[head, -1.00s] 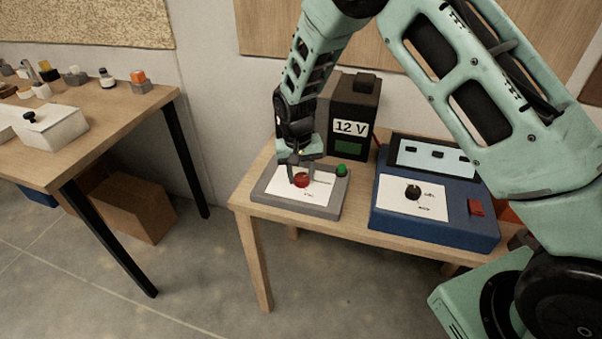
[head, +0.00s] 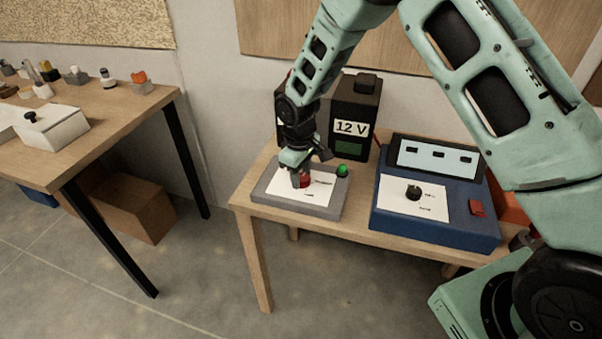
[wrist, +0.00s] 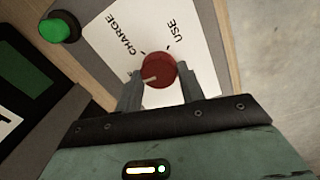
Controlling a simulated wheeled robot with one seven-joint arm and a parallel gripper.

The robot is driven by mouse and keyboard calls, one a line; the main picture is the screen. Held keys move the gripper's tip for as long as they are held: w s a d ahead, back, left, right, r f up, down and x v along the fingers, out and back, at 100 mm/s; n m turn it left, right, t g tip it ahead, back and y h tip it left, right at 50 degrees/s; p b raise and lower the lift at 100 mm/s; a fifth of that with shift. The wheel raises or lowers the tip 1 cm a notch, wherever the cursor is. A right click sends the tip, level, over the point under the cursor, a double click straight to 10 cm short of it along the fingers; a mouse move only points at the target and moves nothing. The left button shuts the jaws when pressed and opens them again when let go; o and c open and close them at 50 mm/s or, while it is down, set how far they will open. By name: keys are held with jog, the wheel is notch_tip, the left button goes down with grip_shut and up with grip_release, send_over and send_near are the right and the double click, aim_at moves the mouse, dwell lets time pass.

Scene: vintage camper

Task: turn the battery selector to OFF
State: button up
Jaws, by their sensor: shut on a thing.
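The battery selector is a red round knob (head: 306,181) on a white plate on a grey panel (head: 322,209). In the wrist view the knob (wrist: 160,70) sits between the two fingers of my gripper (wrist: 158,77), which is shut on it. The head view shows my gripper (head: 301,178) coming down on the knob from above. The knob's pale pointer line aims left and slightly down in the wrist view, below the word CHARGE (wrist: 124,33). The word USE (wrist: 175,30) is up and right of the knob. No OFF word is readable; my left finger covers part of the plate.
A green button or lamp (head: 343,170) is on the panel's corner. A dark 12 V box (head: 355,105) stands behind. A blue unit (head: 430,228) with a black knob and red switch is to the right. Another table (head: 110,105) with small items is at left.

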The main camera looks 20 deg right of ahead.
jog(key=shift+n, duration=0.6)
jog(key=o, duration=1)
jog(key=shift+c, duration=0.2)
jog(key=shift+r, duration=0.1)
notch_tip(320, 180, up, 17)
jog(key=b, duration=0.1)
jog(key=shift+s+a+b, duration=0.35)
jog(key=shift+s+a, duration=0.05)
jog(key=shift+r, duration=0.1)
jog(key=s+a+r+y, duration=0.1)
jog(key=s+a, duration=0.3)
jog(key=s, duration=0.6)
jog(key=s+a+r, duration=0.1)
jog(key=s+a, duration=0.2)
jog(key=s, duration=0.7)
jog(key=s+d+f+m, duration=0.1)
jog(key=s+d, duration=0.1)
jog(key=s, duration=1.1)
jog(key=shift+f, duration=0.15)
